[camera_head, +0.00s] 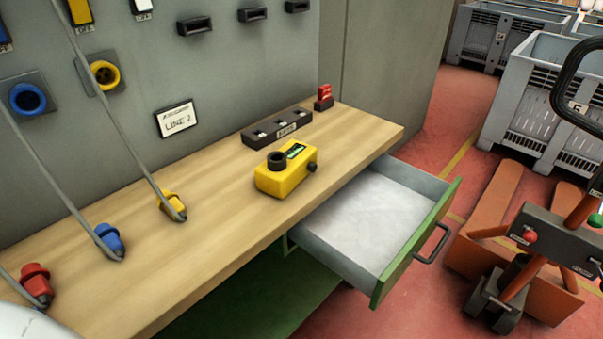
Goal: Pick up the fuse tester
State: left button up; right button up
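The fuse tester appears to be the yellow box (283,181) with a black round socket, a small green display on top and a black knob on its right side. It rests on the wooden worktop, near the front edge and above the open drawer. Nothing touches it. Neither of my grippers shows in the head view. A pale rounded shape at the bottom left corner is cut off, and I cannot tell what it is.
A dark fuse strip (277,129) and a red item in a black holder (324,97) stand behind the box. Red, blue (109,239) and yellow (172,205) cabled plugs lie left. An empty drawer (375,222) juts out. A pallet truck (532,255) and grey crates (545,102) stand right.

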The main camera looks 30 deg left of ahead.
aim_at(284, 168)
jog(key=u, duration=0.7)
jog(key=k, duration=0.85)
jog(key=u, duration=1.05)
